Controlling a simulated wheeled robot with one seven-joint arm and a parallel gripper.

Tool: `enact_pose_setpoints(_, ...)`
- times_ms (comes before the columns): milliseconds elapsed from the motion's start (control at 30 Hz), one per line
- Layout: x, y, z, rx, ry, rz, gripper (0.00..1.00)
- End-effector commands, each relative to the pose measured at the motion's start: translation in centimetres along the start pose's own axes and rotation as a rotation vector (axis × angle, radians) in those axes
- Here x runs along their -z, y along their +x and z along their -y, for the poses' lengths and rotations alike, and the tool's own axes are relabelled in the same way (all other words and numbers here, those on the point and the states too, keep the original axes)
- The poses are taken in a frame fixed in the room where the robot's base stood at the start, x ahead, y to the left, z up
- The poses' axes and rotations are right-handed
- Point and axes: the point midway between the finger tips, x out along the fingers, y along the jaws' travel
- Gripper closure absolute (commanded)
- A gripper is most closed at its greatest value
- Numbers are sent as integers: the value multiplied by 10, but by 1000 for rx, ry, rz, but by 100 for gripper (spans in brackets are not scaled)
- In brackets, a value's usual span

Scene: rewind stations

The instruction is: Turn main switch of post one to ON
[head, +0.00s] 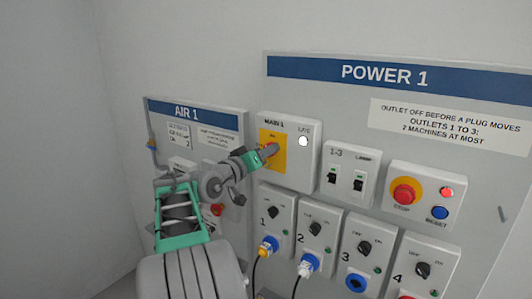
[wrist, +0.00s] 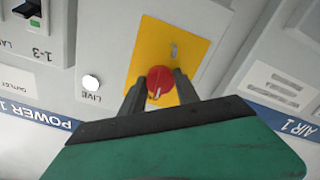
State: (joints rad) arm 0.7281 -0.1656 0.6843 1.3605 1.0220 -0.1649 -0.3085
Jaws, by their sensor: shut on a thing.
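The main switch of post one is a red rotary knob (wrist: 160,80) on a yellow plate (wrist: 147,38), inside the white box marked MAIN 1 (head: 308,160). The LIVE lamp (head: 303,141) beside it looks white; it also shows in the wrist view (wrist: 91,83). My gripper (head: 268,150) is at the knob, and in the wrist view my gripper (wrist: 158,85) has one dark finger on each side of it, shut on it. In the head view my gripper covers most of the knob. I cannot read the knob's position for certain.
The POWER 1 panel (head: 450,110) also carries breakers 1-3 (head: 345,180), a red stop button (head: 404,193), a blue reset button (head: 438,213) and several outlet switches below. Plugs with cables sit in outlets 1 (head: 268,245) and 2 (head: 308,265). The AIR 1 panel (head: 195,112) is at left.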

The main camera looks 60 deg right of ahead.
Motion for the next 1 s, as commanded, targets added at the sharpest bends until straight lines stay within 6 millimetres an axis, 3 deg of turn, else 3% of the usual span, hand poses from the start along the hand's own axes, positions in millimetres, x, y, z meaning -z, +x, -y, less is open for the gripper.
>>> enact_pose_setpoints(767, 0, 0, 0, 1, 139, 1, 100)
enact_pose_setpoints(800, 0, 0, 0, 1, 139, 1, 60)
enact_pose_setpoints(1000, 0, 0, 0, 0, 138, 0, 43)
